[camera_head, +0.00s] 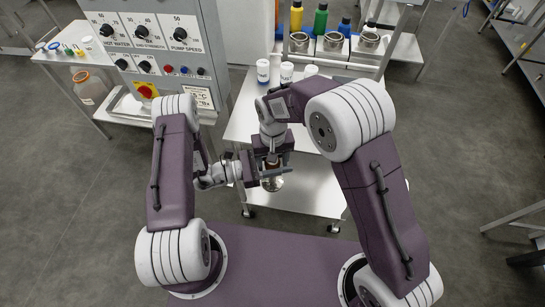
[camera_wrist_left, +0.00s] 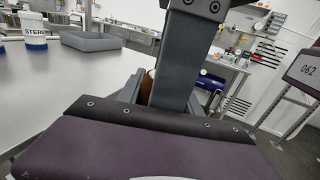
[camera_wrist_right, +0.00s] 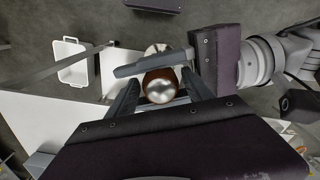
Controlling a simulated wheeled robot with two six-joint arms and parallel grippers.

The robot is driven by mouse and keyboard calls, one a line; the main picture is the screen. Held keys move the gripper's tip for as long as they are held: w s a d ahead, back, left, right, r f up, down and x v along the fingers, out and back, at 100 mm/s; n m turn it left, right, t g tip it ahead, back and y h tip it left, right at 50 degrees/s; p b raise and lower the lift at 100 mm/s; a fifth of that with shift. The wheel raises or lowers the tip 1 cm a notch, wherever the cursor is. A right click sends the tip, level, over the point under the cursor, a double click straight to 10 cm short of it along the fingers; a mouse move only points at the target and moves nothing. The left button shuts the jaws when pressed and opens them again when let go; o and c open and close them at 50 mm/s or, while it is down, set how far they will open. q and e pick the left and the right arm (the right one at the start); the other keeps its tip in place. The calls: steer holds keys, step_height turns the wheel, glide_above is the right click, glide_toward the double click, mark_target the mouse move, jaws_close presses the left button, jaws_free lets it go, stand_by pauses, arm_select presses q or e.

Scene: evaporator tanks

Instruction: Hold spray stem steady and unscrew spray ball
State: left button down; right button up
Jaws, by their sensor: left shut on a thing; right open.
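The spray ball (camera_wrist_right: 160,88) is a shiny round metal piece with brownish reflections. In the right wrist view it sits between the spread fingers of my right gripper (camera_wrist_right: 160,94), which is open around it. My left gripper (camera_head: 268,172) comes in from the left and is shut on the spray stem, mostly hidden by the fingers. A pale round end (camera_wrist_right: 154,50) shows beyond the ball, and a metal disc (camera_head: 272,184) hangs below the grippers in the head view. In the left wrist view a dark grey finger of my right gripper (camera_wrist_left: 174,70) blocks most of the held part.
A steel table (camera_head: 243,118) with white tubs (camera_head: 263,70) stands behind the grippers. Colored bottles (camera_head: 320,18) and metal cups (camera_head: 333,41) stand at the back. A control panel (camera_head: 150,45) is at the left. A white basin (camera_wrist_right: 74,62) shows in the right wrist view.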

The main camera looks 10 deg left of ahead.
steer(key=c, duration=1.3)
steer(key=n, duration=0.3)
jaws_close()
steer(key=o, duration=1.4)
jaws_free()
steer(key=shift+r, duration=0.1)
step_height(320, 180, up, 4)
steer(key=shift+a+f, duration=0.1)
steer(key=shift+f, duration=0.1)
steer(key=shift+r, duration=0.45)
